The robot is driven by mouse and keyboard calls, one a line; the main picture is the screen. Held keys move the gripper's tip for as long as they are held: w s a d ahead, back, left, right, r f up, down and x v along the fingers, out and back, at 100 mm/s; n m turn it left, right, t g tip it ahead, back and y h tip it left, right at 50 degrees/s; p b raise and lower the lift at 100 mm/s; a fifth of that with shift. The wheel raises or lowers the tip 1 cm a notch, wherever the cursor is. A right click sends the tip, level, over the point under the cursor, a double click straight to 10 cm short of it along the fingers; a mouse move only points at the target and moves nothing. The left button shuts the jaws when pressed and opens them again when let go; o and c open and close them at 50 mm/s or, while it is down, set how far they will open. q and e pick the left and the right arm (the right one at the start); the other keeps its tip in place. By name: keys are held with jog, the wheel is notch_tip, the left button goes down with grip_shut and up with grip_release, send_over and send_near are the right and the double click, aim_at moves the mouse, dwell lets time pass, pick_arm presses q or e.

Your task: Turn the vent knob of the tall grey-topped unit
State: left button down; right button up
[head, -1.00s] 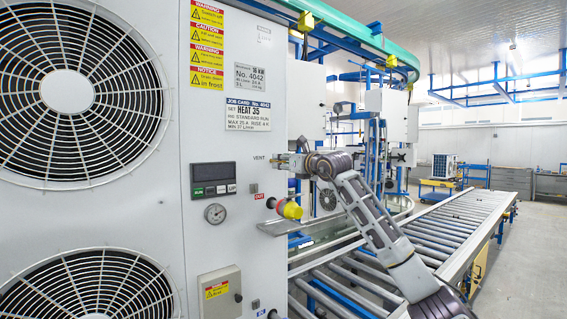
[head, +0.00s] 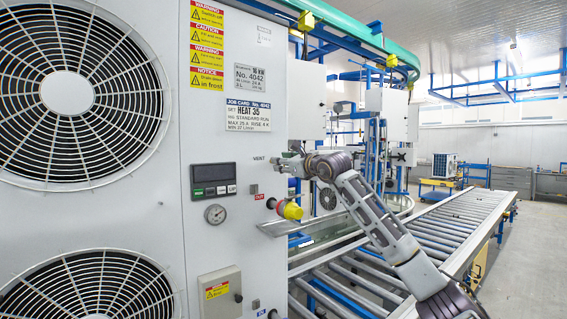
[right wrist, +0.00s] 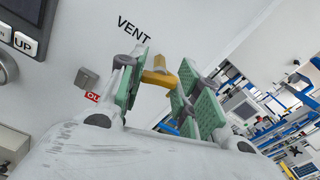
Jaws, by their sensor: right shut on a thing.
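The tall white unit (head: 225,149) fills the left of the head view, with two round fan grilles; its top is out of frame. The word VENT is printed on its side panel. In the right wrist view, the brass-yellow vent knob (right wrist: 157,79) sticks out of the panel below that word. My right gripper (right wrist: 166,70) has its green pads on either side of the knob and is shut on it. In the head view my right gripper (head: 287,164) is at the panel beside VENT, and the knob is hidden there. My left gripper is not in view.
A yellow-capped red fitting (head: 290,210), a gauge (head: 215,214) and a dark display (head: 213,172) sit on the panel near my gripper. A roller conveyor (head: 440,235) runs along the right. A grey box (head: 220,292) is mounted lower down.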

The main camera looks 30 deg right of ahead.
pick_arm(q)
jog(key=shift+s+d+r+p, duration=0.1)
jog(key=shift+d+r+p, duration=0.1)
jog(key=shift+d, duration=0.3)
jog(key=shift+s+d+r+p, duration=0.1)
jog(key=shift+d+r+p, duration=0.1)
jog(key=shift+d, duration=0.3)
pick_arm(e)
jog(key=shift+n, duration=2.9)
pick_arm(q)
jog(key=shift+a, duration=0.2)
